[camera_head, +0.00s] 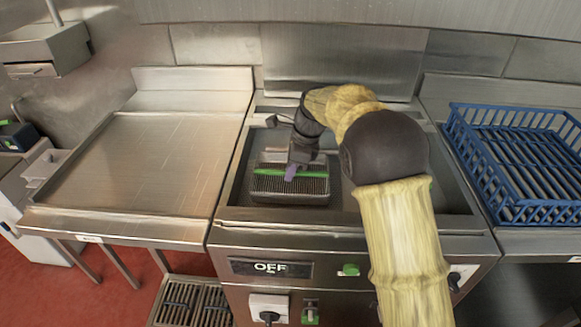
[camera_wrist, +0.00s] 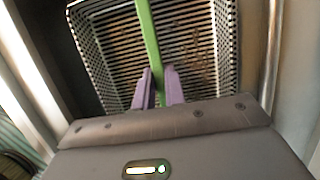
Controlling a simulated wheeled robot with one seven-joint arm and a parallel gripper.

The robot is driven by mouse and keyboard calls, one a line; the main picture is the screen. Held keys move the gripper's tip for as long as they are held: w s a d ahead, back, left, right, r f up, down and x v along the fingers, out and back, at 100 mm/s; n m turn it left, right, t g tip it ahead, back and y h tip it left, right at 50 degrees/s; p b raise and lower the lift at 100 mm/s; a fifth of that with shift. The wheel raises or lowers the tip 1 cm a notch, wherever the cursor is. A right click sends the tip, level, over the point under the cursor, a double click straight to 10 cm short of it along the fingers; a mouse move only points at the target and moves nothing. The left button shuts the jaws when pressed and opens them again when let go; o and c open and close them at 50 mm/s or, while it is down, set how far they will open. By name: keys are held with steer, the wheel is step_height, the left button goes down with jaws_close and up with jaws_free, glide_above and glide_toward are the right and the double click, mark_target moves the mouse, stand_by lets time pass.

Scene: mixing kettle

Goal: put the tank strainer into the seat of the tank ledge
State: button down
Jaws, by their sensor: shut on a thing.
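The tank strainer is a slotted metal basket (camera_head: 308,188) with a green bar handle across it. It is in the open tank (camera_head: 342,190) of the middle unit, near the tank's left side. My gripper (camera_head: 291,171) reaches down from above with its purple fingers on the green handle. In the wrist view the strainer (camera_wrist: 195,45) fills the upper middle, with brownish residue inside, and my gripper (camera_wrist: 158,88) is shut on its green handle. The ledge's seat is not clearly seen; the strainer and my arm may cover it.
A bare steel worktop (camera_head: 140,165) stands to the left. A blue wire basket (camera_head: 520,165) sits on the right counter. My arm covers the tank's right part.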

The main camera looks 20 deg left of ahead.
mark_target(299, 172)
steer(key=shift+f, duration=0.25)
steer(key=shift+f, duration=0.7)
steer(key=shift+f, duration=0.2)
stand_by(0.4)
steer(key=c, duration=0.9)
jaws_free()
steer(key=shift+p, duration=0.3)
steer(key=shift+p+v, duration=3.5)
steer(key=shift+p, duration=0.3)
steer(key=shift+d, duration=0.1)
